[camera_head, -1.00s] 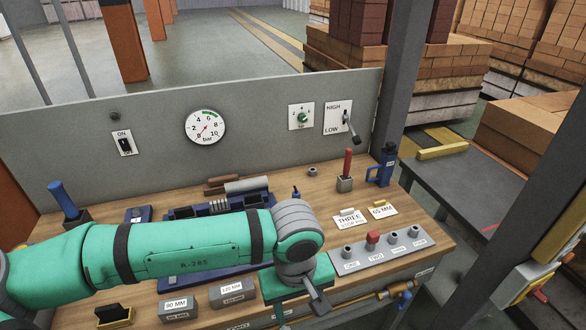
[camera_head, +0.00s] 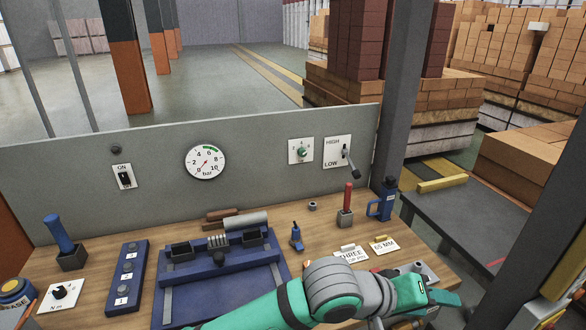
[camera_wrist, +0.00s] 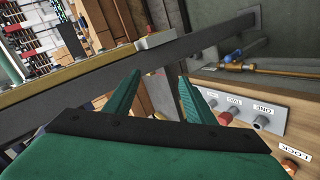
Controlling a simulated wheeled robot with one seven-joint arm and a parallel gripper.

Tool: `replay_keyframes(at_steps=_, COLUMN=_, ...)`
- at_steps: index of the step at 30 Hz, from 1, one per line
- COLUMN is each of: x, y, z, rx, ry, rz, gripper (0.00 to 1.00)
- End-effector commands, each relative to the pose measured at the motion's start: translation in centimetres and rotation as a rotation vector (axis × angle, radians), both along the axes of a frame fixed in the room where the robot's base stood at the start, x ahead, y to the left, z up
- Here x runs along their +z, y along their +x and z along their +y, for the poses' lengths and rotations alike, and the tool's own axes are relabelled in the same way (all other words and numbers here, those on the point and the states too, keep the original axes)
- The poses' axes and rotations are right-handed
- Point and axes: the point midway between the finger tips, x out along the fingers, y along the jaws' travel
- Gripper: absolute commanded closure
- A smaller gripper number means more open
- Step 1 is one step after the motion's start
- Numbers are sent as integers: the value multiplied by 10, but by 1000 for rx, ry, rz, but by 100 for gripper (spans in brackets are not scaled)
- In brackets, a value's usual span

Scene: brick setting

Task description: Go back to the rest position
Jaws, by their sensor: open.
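My gripper (camera_wrist: 158,95) shows in the wrist view with its two green fingers apart and nothing between them. In the head view my green arm reaches in from the bottom edge, and the gripper end lies at the lower right, over the bench's front right corner. The arm hides part of the grey peg block there. In the wrist view that grey block (camera_wrist: 243,117) with labelled holes and a red peg (camera_wrist: 226,118) is to the right of the fingers, apart from them.
The wooden bench (camera_head: 110,235) carries a blue fixture (camera_head: 215,285), a three-button panel (camera_head: 125,278), a red-handled tool (camera_head: 347,200) and a blue bottle jack (camera_head: 383,200). A grey panel (camera_head: 260,155) with a gauge (camera_head: 206,162) and lever (camera_head: 350,162) stands behind. A dark post (camera_head: 400,90) rises right.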

Motion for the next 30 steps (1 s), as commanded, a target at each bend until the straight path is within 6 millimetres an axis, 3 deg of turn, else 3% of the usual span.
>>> replay_keyframes(at_steps=6, x=51, y=5, z=-33, rx=-7, ry=-274, rz=-126, gripper=50)
replay_keyframes(at_steps=15, x=104, y=22, z=-35, rx=95, ry=-589, rz=-284, gripper=50)
replay_keyframes(at_steps=23, x=115, y=42, z=-8, rx=271, ry=-777, rz=-397, gripper=50)
replay_keyframes(at_steps=30, x=93, y=57, z=29, rx=483, ry=-855, rz=-479, gripper=50)
